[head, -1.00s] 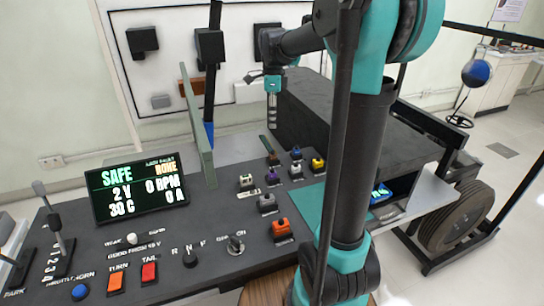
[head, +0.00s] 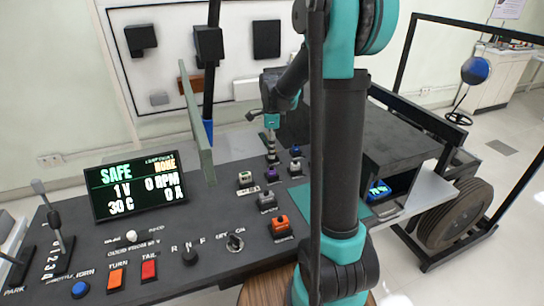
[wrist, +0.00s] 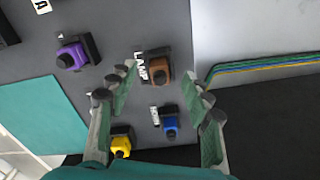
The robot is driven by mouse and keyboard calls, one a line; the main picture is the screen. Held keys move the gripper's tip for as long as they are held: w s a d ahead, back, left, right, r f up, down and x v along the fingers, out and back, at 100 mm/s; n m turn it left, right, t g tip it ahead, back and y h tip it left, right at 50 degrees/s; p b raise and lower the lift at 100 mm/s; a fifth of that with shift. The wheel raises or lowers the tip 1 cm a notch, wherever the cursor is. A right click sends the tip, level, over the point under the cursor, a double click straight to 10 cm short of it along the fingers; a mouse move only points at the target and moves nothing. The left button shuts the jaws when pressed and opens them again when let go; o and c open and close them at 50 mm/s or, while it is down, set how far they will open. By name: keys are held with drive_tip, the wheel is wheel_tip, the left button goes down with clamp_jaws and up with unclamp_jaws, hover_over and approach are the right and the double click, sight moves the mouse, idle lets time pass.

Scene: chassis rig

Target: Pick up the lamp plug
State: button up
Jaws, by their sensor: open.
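The lamp plug is a small brown block with a dark round top (wrist: 158,72), seated on the dark panel beside a white label reading LAMP. In the wrist view it lies between the fingertips of my gripper (wrist: 160,78), which are spread apart with nothing held. In the head view my gripper (head: 271,150) points straight down over the row of plugs at the back of the panel. There it largely covers the lamp plug, so the remaining height gap cannot be judged.
A blue plug (wrist: 170,124) and a yellow plug (wrist: 121,144) sit close by. A purple plug (wrist: 72,56) is at upper left. Striped cables (wrist: 262,66) run at right. A green upright board (head: 197,125) and a display (head: 137,187) stand left of my gripper.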

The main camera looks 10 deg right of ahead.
drive_tip(key=shift+f, duration=0.45)
clamp_jaws()
drive_tip(key=shift+r, duration=0.1)
